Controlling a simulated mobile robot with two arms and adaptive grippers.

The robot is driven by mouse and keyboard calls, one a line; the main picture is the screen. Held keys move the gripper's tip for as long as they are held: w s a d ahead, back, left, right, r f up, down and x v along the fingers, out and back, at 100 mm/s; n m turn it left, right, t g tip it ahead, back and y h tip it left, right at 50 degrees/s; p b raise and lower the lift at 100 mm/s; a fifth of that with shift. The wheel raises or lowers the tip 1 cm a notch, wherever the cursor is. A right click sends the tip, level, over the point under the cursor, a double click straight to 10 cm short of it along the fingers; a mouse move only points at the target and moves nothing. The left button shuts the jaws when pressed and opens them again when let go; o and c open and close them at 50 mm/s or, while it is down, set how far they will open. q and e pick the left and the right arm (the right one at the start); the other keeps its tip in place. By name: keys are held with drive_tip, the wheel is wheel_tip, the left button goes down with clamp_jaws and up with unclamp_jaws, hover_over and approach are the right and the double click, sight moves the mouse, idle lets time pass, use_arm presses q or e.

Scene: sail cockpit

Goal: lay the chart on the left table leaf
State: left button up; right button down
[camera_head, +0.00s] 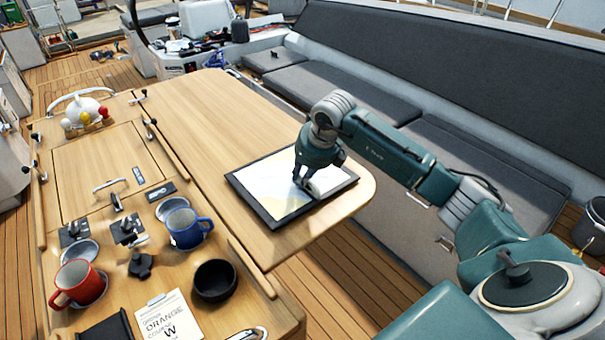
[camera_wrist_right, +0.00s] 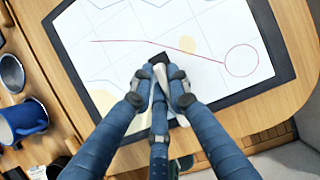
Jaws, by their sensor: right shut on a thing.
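The chart (camera_head: 270,180) is a white printed sheet in a dark frame or board. It lies on, or just above, the long wooden table leaf (camera_head: 205,110), near its rounded end; any small gap is too fine to tell. In the wrist view the chart (camera_wrist_right: 110,45) shows a red line and a circle. My right gripper (camera_head: 307,190) is over the chart's middle, pointing down. In the wrist view its fingertips (camera_wrist_right: 162,75) are closed together around a small dark piece at the chart's surface. My left gripper is not in view.
Left of the leaf, the table middle holds a red mug (camera_head: 75,284), a blue mug (camera_head: 187,228), a black bowl (camera_head: 214,280), a paper card (camera_head: 168,318) and a white teapot-like item (camera_head: 84,110). A grey bench (camera_head: 340,95) runs behind the leaf. The leaf's far part is clear.

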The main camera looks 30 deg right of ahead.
drive_tip(key=shift+f+b, duration=0.3)
drive_tip(key=shift+b, duration=0.15)
drive_tip(key=c, duration=1.7)
unclamp_jaws()
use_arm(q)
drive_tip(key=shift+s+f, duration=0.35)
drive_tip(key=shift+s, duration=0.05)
use_arm(e)
drive_tip(key=shift+r, duration=0.15)
drive_tip(key=shift+r+p, duration=0.3)
drive_tip(key=shift+p, duration=0.15)
drive_tip(key=shift+s+d+r+b, duration=0.1)
drive_tip(key=shift+r+b, duration=0.2)
use_arm(q)
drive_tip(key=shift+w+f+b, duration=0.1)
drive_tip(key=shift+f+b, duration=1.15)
drive_tip(key=shift+b, duration=0.05)
use_arm(e)
drive_tip(key=shift+v, duration=5.6)
